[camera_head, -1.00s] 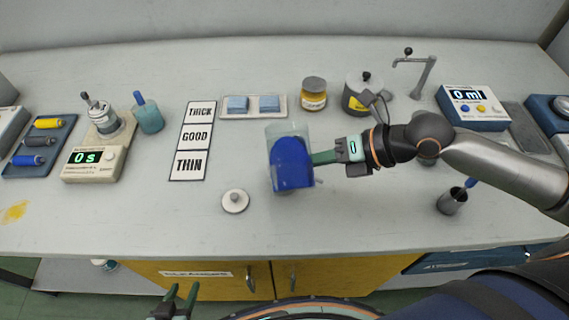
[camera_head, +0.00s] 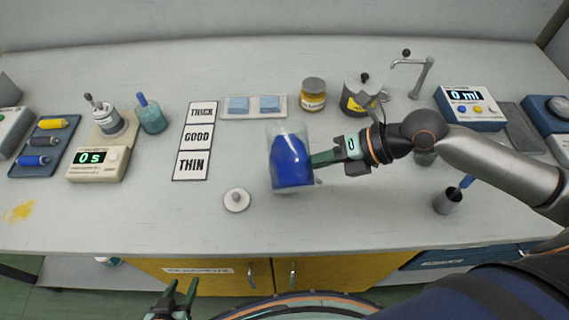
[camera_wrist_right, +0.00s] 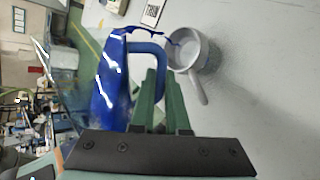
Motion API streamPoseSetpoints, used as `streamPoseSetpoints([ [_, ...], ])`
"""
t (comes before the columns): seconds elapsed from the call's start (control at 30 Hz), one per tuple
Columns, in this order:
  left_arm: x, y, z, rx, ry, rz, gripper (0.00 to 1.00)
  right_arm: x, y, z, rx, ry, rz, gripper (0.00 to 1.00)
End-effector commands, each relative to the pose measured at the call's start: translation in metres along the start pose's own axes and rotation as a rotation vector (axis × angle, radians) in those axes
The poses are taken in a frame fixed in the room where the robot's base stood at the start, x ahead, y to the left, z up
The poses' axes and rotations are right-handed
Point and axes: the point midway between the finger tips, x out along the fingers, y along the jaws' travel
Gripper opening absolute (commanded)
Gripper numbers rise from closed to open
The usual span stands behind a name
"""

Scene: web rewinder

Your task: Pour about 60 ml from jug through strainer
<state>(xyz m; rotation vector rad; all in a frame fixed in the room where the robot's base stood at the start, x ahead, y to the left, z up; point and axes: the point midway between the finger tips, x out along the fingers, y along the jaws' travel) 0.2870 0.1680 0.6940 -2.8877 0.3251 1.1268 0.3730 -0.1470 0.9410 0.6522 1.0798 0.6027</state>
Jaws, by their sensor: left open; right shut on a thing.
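The clear jug (camera_head: 291,165) holds blue liquid and is off the table near the middle. My right gripper (camera_head: 322,158) is shut on the jug; in the right wrist view the jug (camera_wrist_right: 112,85) is left of the fingers (camera_wrist_right: 160,98). A grey round cup with a handle, which looks like the strainer (camera_wrist_right: 200,60), stands on the table below the jug. A thin blue streak runs from the jug toward its rim; I cannot tell whether it is flowing. The jug mostly hides it in the head view. My left gripper (camera_head: 178,294) is open and empty at the front edge.
A white knobbed lid (camera_head: 237,200) lies left of the jug. A display box (camera_head: 470,107) reads 0 ml. A dark pot (camera_head: 447,203) stands at the front right.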

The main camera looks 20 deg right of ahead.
Motion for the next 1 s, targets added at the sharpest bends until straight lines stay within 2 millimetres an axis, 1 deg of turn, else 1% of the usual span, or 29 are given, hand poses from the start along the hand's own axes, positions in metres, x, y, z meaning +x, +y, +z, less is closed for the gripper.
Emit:
streamPoseSetpoints([
  [1.0,-0.004,0.001,-0.004,-0.001,-0.004,0.000,0.50,-0.007,0.002,-0.011,0.025,0.019,0.010,0.00],
])
